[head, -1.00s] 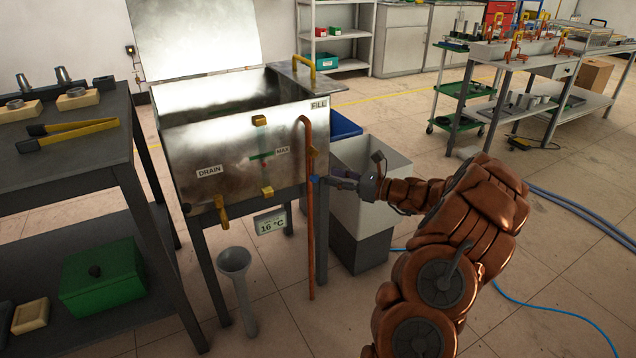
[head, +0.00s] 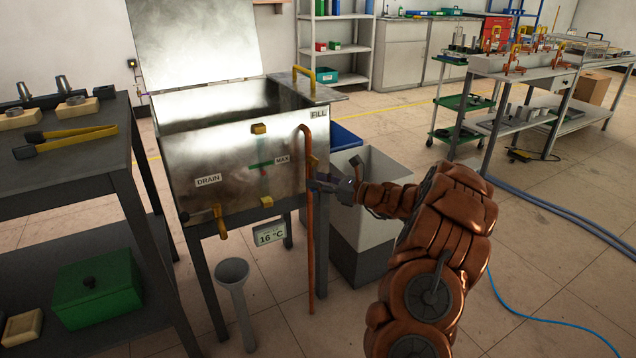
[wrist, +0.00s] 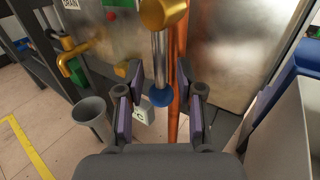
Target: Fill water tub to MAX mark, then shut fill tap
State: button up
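The metal water tub (head: 180,165) stands open at the left-centre in the head view. Its front has a green mark (head: 261,165) beside the MAX label (head: 281,161); the water level is not clear. The fill tap (head: 313,162) is on the tub's right side, near the FILL label. In the wrist view its brass body (wrist: 163,12) carries a metal lever with a blue tip (wrist: 160,95). My gripper (head: 318,184) is at the tap. In the wrist view my gripper (wrist: 160,95) is open, its purple pads either side of the lever; no clear contact shows.
A copper pipe (head: 309,230) runs down just right of the lever. The yellow drain tap (head: 220,220), a funnel (head: 233,272) and a temperature display (head: 269,233) are below the tub front. A pale bin (head: 375,215) stands right of the tub.

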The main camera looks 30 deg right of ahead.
jog(key=shift+c, duration=0.5)
grip_shut()
